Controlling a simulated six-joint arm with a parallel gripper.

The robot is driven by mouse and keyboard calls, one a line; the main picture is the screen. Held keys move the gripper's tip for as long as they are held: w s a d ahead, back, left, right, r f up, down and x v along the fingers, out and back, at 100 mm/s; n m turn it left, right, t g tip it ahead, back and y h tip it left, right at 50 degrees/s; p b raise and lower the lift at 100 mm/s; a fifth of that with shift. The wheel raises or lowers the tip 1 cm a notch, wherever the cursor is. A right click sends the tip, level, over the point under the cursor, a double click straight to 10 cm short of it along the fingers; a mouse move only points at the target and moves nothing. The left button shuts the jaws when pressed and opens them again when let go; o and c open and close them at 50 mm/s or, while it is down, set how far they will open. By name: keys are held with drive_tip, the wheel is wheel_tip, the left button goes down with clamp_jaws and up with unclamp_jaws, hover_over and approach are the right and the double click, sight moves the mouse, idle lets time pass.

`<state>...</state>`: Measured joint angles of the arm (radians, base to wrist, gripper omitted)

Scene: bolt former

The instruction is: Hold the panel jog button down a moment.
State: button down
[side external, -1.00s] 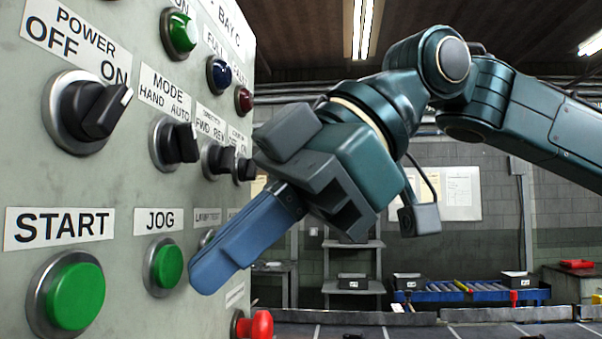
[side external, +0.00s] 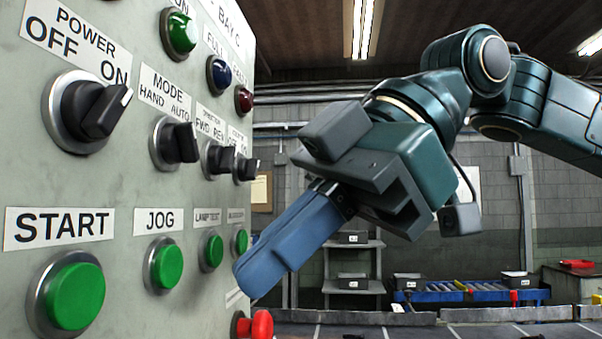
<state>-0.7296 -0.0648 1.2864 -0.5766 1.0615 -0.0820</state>
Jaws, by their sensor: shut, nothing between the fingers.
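The jog button (side external: 167,266) is a green push button in a grey ring on the grey-green panel (side external: 125,200). Its JOG label (side external: 161,221) is right above it. The button stands out from its ring, and nothing touches it. My gripper (side external: 246,281) is shut and empty, its blue fingers together, pointing down and left toward the panel. The fingertips are to the right of the jog button, with a clear gap between them in the picture.
The green START button (side external: 75,296) is left of jog. The lamp test button (side external: 212,251) and another green button (side external: 241,242) are to its right. A red knob (side external: 262,324) is below my fingertips. Selector knobs, such as the MODE knob (side external: 180,143), stick out above.

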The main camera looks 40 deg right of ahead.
drive_tip(key=shift+s+d, duration=0.85)
drive_tip(key=shift+d, duration=0.05)
drive_tip(key=d+f+m+t+h, duration=0.1)
drive_tip(key=d+f+m+h, duration=0.2)
drive_tip(key=d+f+m, duration=0.55)
drive_tip(key=d+f+m+t+h, duration=0.1)
drive_tip(key=d+f+m+h, duration=0.25)
drive_tip(key=d+f, duration=0.95)
drive_tip(key=s+d+f+m+h, duration=0.2)
drive_tip(key=s+d+f+m, duration=0.2)
drive_tip(key=d, duration=0.7)
wheel_tip(320, 180, down, 2)
drive_tip(key=shift+s+f+g, duration=0.2)
drive_tip(key=shift+s+g, duration=0.1)
drive_tip(key=shift+s, duration=0.55)
